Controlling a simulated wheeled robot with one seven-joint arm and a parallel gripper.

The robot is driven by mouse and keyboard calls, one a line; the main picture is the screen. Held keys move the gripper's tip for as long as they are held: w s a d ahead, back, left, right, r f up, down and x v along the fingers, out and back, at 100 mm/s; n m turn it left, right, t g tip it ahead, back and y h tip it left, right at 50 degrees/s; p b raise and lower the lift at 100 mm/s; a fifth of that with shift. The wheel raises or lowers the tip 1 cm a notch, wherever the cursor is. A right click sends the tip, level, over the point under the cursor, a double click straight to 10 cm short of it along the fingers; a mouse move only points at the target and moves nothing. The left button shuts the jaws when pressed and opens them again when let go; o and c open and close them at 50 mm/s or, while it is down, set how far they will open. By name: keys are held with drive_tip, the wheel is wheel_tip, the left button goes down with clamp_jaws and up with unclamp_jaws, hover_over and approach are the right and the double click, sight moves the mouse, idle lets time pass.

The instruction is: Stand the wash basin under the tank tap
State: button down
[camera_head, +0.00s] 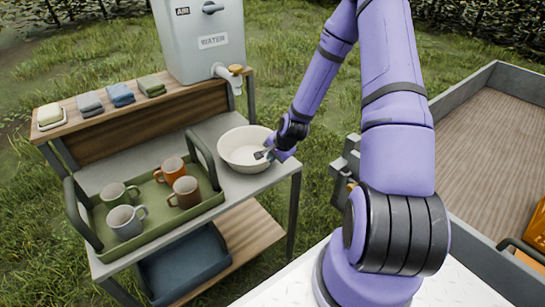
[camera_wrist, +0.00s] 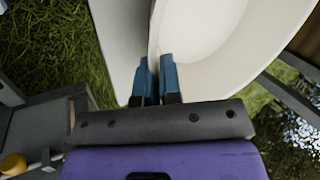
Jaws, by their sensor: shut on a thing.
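The wash basin (camera_head: 236,140) is a round cream bowl, upright on the right part of the stand's grey worktop (camera_head: 262,183). The water tank (camera_head: 200,50) stands on the raised back shelf. Its tap (camera_head: 231,75) points out above and behind the basin. My gripper (camera_head: 267,155) is at the basin's near right rim. In the wrist view my gripper (camera_wrist: 157,85) has its blue fingers on either side of the basin's wall (camera_wrist: 190,80), shut on it. I cannot tell whether the basin's base touches the worktop.
A green tray (camera_head: 160,238) with several mugs fills the worktop's left. A soap dish (camera_head: 50,117) and folded cloths (camera_head: 122,95) lie on the back shelf. A blue bin (camera_head: 185,262) sits on the lower shelf. A wooden-floored cart bed (camera_head: 490,150) is at right.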

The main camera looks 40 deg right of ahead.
drive_tip(key=shift+f, duration=0.1)
drive_tip(key=c, duration=1.3)
unclamp_jaws()
drive_tip(key=v, duration=1.2)
drive_tip(key=s+a+r+n+h, duration=0.1)
drive_tip(key=s+a+r+n, duration=0.15)
drive_tip(key=r, duration=0.45)
drive_tip(key=s+a+r+n+g+h, duration=0.1)
drive_tip(key=s+a+r+n, duration=0.2)
drive_tip(key=r, duration=0.4)
drive_tip(key=s+a+r+n+h, duration=0.1)
drive_tip(key=s+a+r+n, duration=0.2)
drive_tip(key=r, duration=0.4)
drive_tip(key=s+a+r+n, duration=0.3)
drive_tip(key=s+r, duration=0.3)
drive_tip(key=s, duration=0.1)
drive_tip(key=s+a+r+n+t+y, duration=0.1)
drive_tip(key=s+a+r+n, duration=0.2)
drive_tip(key=s+r, duration=0.3)
drive_tip(key=shift+s, duration=0.85)
